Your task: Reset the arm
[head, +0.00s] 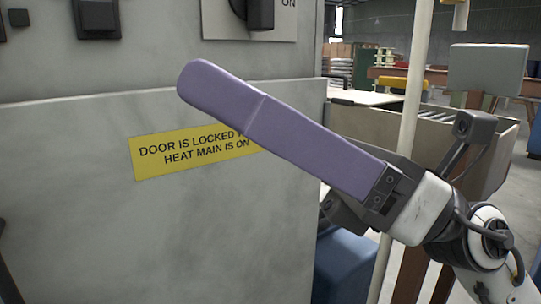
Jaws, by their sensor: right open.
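My right arm comes in from the lower right, white and dark grey. Its gripper (208,88) has a long purple finger that slants up and left in front of a grey machine cabinet (70,210). The gripper is open, and I see nothing held in it. The near finger hides most of the space behind it, so the gap between the fingers does not show. I cannot tell how far the fingertip is from the cabinet. My left gripper is not in view.
A yellow warning label (165,155) on the cabinet is partly covered by the finger. A dark rotary switch (260,14) sits above. A pale upright pole (411,100) stands behind my right arm. A blue object (343,268) is low beside the cabinet.

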